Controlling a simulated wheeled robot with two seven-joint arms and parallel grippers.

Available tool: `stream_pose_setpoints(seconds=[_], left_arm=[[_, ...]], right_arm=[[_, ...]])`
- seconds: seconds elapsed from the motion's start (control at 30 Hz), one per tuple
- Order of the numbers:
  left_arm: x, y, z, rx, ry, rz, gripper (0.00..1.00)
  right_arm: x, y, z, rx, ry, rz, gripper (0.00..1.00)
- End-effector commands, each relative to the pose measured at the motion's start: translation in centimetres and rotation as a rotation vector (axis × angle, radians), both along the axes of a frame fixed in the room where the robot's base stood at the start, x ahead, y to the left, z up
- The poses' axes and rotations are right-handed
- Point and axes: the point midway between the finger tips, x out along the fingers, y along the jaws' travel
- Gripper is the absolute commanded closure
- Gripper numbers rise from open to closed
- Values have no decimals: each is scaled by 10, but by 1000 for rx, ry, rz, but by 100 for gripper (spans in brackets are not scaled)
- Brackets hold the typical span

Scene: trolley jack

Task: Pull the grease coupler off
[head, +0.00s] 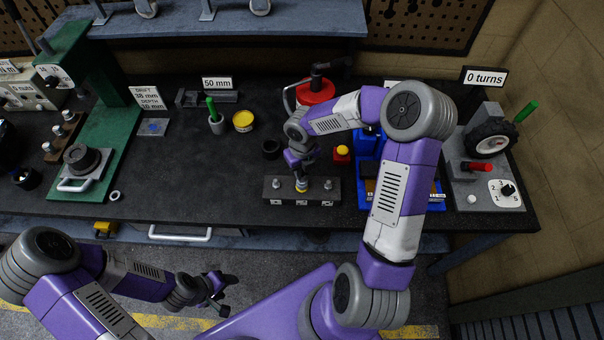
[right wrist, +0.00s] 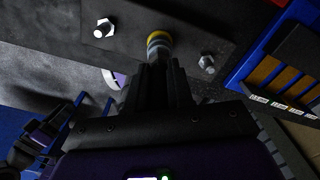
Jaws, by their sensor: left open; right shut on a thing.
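The grease coupler (head: 301,186), a small grey cylinder with a yellow ring, is on the middle of a dark block (head: 315,200) on the bench. It also shows in the right wrist view (right wrist: 158,43), at the tip of my right fingers. My right gripper (head: 300,171) points down from above and is shut on the coupler; the right wrist view shows its dark fingers (right wrist: 160,70) together. The fitting under the coupler is hidden. My left gripper (head: 217,288) is open and empty, low in front of the bench, well apart from the block.
Silvery fittings (head: 276,184) (head: 328,186) stand on the block either side of the coupler. A red pot (head: 316,92) with a grey hose is behind. A blue tray (head: 430,200) and a yellow button (head: 342,151) are close right.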

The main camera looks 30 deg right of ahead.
Motion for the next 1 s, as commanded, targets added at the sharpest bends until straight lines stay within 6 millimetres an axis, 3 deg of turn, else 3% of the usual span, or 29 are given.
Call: stream_pose_setpoints(seconds=[1.0], left_arm=[[0,0,44,0,0,0,44]], right_arm=[[0,0,45,0,-1,0,100]])
